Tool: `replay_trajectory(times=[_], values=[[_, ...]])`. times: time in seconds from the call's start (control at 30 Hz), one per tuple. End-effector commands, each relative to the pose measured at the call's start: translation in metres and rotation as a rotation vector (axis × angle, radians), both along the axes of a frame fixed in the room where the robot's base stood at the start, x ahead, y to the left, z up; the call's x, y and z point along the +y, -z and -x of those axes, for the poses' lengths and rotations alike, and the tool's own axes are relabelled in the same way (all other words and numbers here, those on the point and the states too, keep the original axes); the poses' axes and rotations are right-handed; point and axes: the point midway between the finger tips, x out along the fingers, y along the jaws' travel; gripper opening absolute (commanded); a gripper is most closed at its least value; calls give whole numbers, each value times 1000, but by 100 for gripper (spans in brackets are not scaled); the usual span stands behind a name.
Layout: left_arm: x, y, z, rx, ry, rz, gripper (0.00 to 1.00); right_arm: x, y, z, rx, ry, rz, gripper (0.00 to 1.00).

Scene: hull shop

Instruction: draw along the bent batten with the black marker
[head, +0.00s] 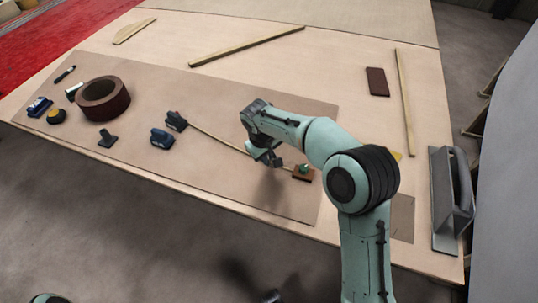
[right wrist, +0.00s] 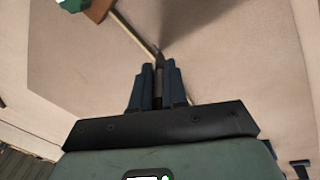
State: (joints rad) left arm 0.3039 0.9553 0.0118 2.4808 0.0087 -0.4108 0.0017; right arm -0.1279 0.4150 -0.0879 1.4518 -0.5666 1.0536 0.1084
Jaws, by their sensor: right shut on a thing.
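The thin pale batten (head: 222,139) lies on the brown sheet, running from a dark blue weight (head: 176,121) at its left to a brown block with a green top (head: 303,174) at its right. My right gripper (head: 272,159) is over the batten's right half. It is shut on a dark, slim thing, likely the black marker (right wrist: 159,68), which points down between the fingers in the right wrist view. Its tip appears close beside the batten (right wrist: 133,32); I cannot tell whether it touches the sheet. No drawn line can be made out. My left gripper cannot be made out.
The brown sheet (head: 225,98) also holds a brown tape roll (head: 103,99), another blue weight (head: 162,138) and small tools at the left. Loose wooden strips (head: 245,47) lie behind. A grey trowel-like tool (head: 443,200) stands at the right edge.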

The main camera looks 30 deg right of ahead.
Motion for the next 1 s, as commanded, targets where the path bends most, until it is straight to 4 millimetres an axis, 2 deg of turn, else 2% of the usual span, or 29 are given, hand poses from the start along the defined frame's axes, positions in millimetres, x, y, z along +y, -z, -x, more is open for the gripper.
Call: replay_trajectory(times=[1.0], values=[[0, -22, -5, -7, 0, 0, 100, 15, 0, -23, -1, 1, 0, 0]])
